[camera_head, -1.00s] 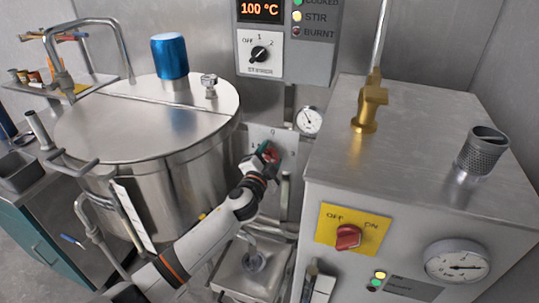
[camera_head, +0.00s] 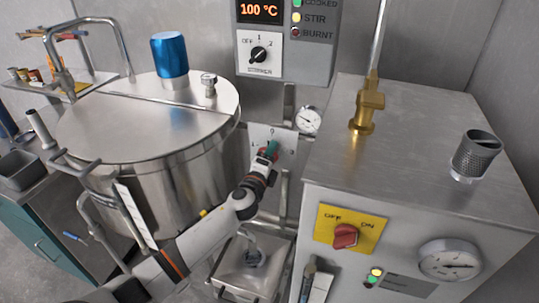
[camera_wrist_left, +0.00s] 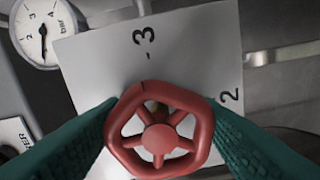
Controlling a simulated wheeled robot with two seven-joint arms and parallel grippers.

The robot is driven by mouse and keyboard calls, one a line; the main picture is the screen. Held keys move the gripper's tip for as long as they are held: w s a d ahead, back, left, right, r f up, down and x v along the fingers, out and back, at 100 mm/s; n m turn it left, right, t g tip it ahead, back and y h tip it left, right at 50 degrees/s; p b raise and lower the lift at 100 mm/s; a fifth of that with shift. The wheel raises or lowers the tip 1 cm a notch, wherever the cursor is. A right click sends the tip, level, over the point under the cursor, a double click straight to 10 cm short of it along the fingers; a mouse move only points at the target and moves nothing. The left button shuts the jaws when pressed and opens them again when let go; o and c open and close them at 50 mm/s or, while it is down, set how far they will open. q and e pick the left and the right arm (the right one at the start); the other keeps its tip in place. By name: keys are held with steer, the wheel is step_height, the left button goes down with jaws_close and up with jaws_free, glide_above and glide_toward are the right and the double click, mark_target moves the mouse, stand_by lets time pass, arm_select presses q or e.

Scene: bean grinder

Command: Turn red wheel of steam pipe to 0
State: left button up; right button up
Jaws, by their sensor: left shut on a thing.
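The red wheel (camera_wrist_left: 160,138) sits in front of a pale plate (camera_wrist_left: 95,60) with dark numbers. In the left wrist view, a 3 shows above the wheel and a 2 to its upper right. A thin dark line on the wheel's upper rim lies toward the 3. My left gripper (camera_wrist_left: 160,108) is shut on the wheel, with one teal finger against each side of its rim. In the head view, my left gripper (camera_head: 268,150) covers most of the wheel, and the plate (camera_head: 286,137) shows a 0 at its top. My right gripper is not in view.
A pressure gauge (camera_head: 308,120) is close to the upper right of the plate. A large steel kettle (camera_head: 150,135) stands to the left, and a metal box (camera_head: 415,125) with a red switch (camera_head: 345,236) to the right. The gap between them is narrow.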

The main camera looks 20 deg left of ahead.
arm_select(q)
steer(key=shift+f+m, duration=0.15)
steer(key=shift+m, duration=0.25)
steer(key=o, duration=1)
steer(key=shift+s, duration=0.15)
steer(key=s, duration=0.6)
steer(key=s+b, duration=0.1)
steer(key=s, duration=0.4)
steer(key=shift+s+a, duration=0.2)
steer(key=shift+s, duration=0.2)
